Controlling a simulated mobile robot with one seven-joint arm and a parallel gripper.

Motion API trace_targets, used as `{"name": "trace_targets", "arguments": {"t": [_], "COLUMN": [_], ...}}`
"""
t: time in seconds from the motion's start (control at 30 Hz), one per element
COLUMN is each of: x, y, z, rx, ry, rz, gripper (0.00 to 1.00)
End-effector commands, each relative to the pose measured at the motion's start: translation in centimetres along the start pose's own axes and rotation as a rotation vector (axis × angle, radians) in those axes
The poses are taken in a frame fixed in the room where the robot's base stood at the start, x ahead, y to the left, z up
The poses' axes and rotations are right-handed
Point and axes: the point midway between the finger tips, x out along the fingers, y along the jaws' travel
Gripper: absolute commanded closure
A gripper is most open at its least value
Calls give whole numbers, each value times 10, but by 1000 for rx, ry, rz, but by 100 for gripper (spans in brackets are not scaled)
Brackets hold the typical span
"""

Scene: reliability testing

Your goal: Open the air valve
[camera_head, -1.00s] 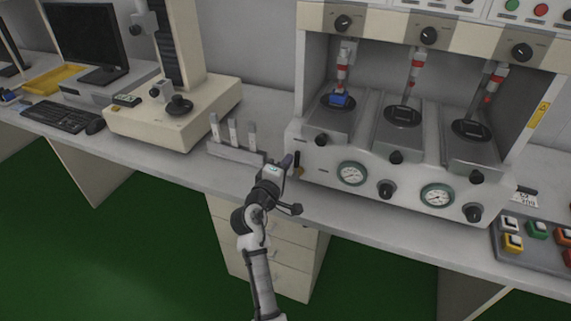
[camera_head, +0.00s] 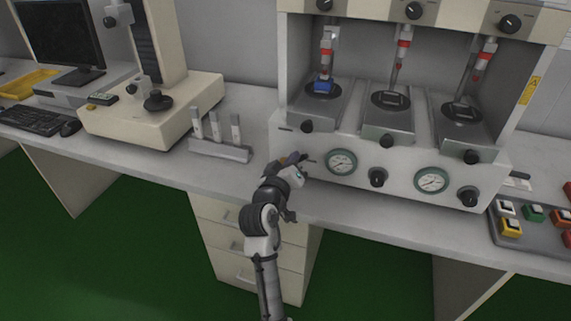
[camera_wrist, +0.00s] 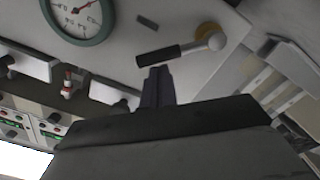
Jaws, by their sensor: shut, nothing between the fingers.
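The air valve is a lever with a black handle (camera_wrist: 157,55), a metal ball-like hub (camera_wrist: 216,41) and a brass base (camera_wrist: 206,31) on the pale front panel. In the wrist view the handle lies sideways, pointing from the hub towards the round gauge (camera_wrist: 76,16). My gripper (camera_wrist: 157,74) is shut and empty, with its dark fingertips close beside the handle; I cannot tell whether they touch. In the head view my gripper (camera_head: 298,163) is at the left end of the panel and hides most of the valve.
The panel carries a left gauge (camera_head: 341,162), a right gauge (camera_head: 431,181) and black knobs (camera_head: 377,177). A rack of tubes (camera_head: 219,149) stands on the bench to the left. A button box (camera_head: 530,229) lies at the right. Drawers (camera_head: 251,247) are below.

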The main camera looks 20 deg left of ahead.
Motion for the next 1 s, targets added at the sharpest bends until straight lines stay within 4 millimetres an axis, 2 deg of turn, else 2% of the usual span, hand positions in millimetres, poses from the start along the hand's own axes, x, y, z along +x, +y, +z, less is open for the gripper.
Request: {"name": "trace_targets", "arguments": {"t": [0.03, 0.3, 0.7, 1.0], "x": [1, 1, 2, 2], "y": [-1, 1, 0, -2], "z": [8, 26, 45, 51], "rx": [43, 299, 602, 604], "ry": [-1, -1, -2, -1], "rz": [1, -13, -28, -29], "gripper": [100, 100, 100, 100]}}
